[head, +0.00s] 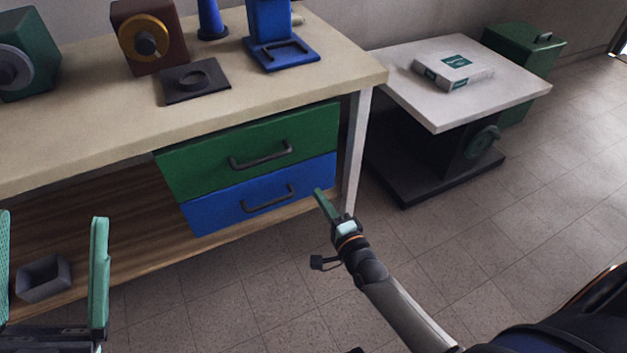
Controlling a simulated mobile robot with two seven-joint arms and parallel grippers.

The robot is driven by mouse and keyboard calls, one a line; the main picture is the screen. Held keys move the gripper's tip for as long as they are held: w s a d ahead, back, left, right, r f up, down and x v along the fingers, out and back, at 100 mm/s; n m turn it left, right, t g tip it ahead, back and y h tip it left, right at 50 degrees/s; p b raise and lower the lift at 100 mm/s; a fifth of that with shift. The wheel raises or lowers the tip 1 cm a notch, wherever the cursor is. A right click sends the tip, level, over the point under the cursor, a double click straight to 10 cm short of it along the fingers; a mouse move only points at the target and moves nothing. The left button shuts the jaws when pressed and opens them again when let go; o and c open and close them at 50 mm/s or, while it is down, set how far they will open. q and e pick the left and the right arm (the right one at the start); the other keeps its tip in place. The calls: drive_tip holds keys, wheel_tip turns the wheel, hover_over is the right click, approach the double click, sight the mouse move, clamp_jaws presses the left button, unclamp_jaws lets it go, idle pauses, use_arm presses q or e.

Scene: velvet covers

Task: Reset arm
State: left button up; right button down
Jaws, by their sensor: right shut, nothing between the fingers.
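My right gripper (321,196) is shut and empty. Its green fingertips are in front of the right end of the blue drawer (215,214) in the head view; whether they touch it I cannot tell. My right arm reaches in from the lower right. My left gripper (52,220) is at the lower left edge, its two green fingers wide apart. A small grey open box (43,279) on the low wooden shelf shows between these fingers. I see nothing held in the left gripper. Most of the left arm is out of view.
The workbench (110,140) has a green drawer (200,161) above the blue one, both closed. Machines and a dark plate (182,94) stand on top. A lift table (530,84) bears a white box (440,79); a green bin (525,60) stands behind. The right floor is clear.

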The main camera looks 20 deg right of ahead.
use_arm(q)
drive_tip(key=w+f+n+y, duration=0.4)
drive_tip(key=f+y, duration=0.1)
drive_tip(key=f, duration=0.1)
drive_tip(key=shift+a+p, duration=0.35)
use_arm(e)
drive_tip(key=s, duration=0.4)
drive_tip(key=shift+s+d, duration=0.1)
use_arm(q)
drive_tip(key=shift+w+r, duration=0.1)
use_arm(e)
drive_tip(key=shift+r, duration=0.15)
